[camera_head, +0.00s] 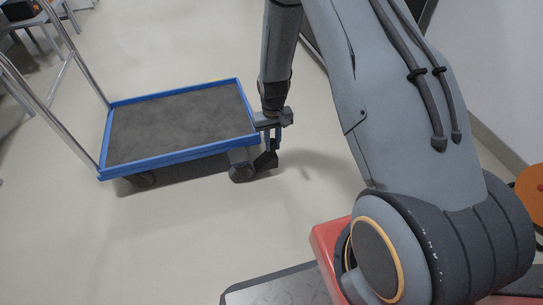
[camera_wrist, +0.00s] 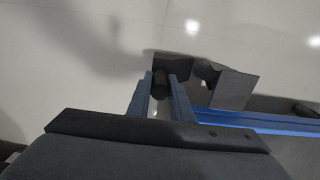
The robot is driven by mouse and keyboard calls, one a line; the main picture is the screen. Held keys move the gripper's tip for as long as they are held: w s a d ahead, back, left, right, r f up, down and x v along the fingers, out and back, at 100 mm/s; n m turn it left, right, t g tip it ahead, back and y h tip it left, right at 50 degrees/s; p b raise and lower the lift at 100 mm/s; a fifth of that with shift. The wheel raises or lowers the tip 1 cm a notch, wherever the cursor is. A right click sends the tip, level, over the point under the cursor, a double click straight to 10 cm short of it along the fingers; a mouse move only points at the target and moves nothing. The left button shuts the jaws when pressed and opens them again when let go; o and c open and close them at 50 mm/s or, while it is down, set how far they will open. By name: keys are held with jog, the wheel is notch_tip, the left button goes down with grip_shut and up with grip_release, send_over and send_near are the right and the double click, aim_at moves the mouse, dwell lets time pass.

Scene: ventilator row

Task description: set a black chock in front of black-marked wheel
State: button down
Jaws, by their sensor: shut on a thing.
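A black chock (camera_head: 267,160) is at floor level beside the near right wheel (camera_head: 242,172) of a blue-rimmed cart (camera_head: 180,155). My gripper (camera_head: 273,144) reaches down at the cart's right corner and is shut on the chock. In the wrist view the chock (camera_wrist: 183,67) shows as a dark block just beyond my fingers (camera_wrist: 161,82), with a dark round grip between them. The wheel (camera_wrist: 207,72) shows close beside it, partly behind a grey plate. I cannot tell whether chock and wheel touch, or see a colour mark on the wheel.
The cart's grey deck (camera_head: 180,120) is empty, and its metal handle (camera_head: 75,55) rises at the left. Another cart wheel (camera_head: 142,180) is at the near left. Open pale floor (camera_head: 160,240) lies in front of the cart. A white wall (camera_head: 490,70) stands at the right.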

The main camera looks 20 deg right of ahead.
aim_at(273, 153)
jog(key=shift+f+b, duration=1.1)
jog(key=shift+f, duration=1.65)
jog(key=c, duration=1.6)
grip_release()
